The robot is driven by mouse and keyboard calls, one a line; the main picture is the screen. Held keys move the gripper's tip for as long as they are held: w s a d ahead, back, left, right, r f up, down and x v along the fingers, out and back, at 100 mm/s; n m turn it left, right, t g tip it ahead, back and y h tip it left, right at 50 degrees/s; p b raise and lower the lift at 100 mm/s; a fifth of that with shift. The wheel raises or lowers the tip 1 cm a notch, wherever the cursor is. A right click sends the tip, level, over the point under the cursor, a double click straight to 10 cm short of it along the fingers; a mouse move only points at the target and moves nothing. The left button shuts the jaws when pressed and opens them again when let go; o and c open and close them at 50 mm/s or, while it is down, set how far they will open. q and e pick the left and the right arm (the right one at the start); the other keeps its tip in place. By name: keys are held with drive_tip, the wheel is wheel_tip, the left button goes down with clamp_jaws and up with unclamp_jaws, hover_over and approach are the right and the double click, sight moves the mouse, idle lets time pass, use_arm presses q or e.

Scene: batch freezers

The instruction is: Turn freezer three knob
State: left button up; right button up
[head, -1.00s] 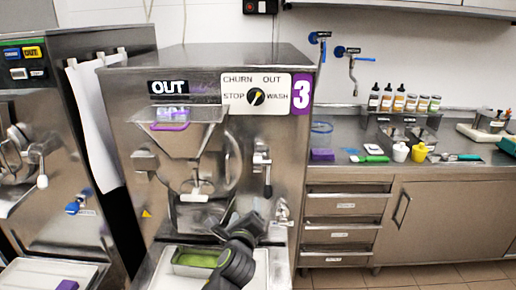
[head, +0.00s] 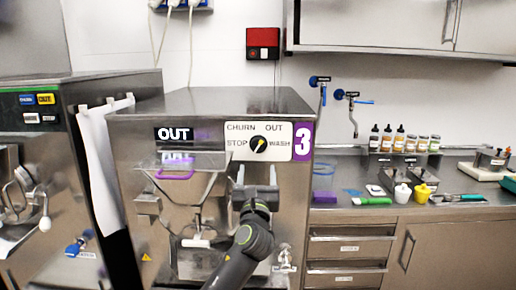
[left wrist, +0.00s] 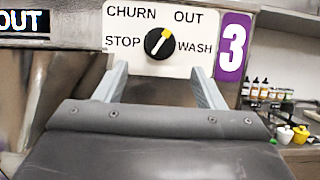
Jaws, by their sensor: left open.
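Freezer three's knob (head: 258,143) is a round black dial with a yellow pointer, on a white panel (head: 236,154) marked CHURN, OUT, STOP and WASH. A purple label with a white 3 (head: 302,142) is beside it. The pointer tilts to the upper right, toward OUT. My left gripper (head: 255,168) is open and empty, just below the knob in the head view. In the left wrist view, the knob (left wrist: 160,42) shows above and between the fingertips (left wrist: 158,70), and nothing touches it. My right gripper is not in view.
Freezer three (head: 210,103) has a hopper with a purple rim and a dispensing spout below the panel. Another freezer (head: 75,90) stands at left. At right, a counter (head: 330,207) holds bottles, cups and tools. A red box (head: 263,43) is on the wall.

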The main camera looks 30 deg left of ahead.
sight(258, 149)
use_arm(q)
drive_tip(key=p+x, duration=0.1)
drive_tip(key=x, duration=0.8)
drive_tip(key=shift+w+a+r, duration=0.1)
drive_tip(key=shift+w, duration=0.1)
drive_tip(key=shift+c, duration=0.3)
drive_tip(key=c, duration=0.7)
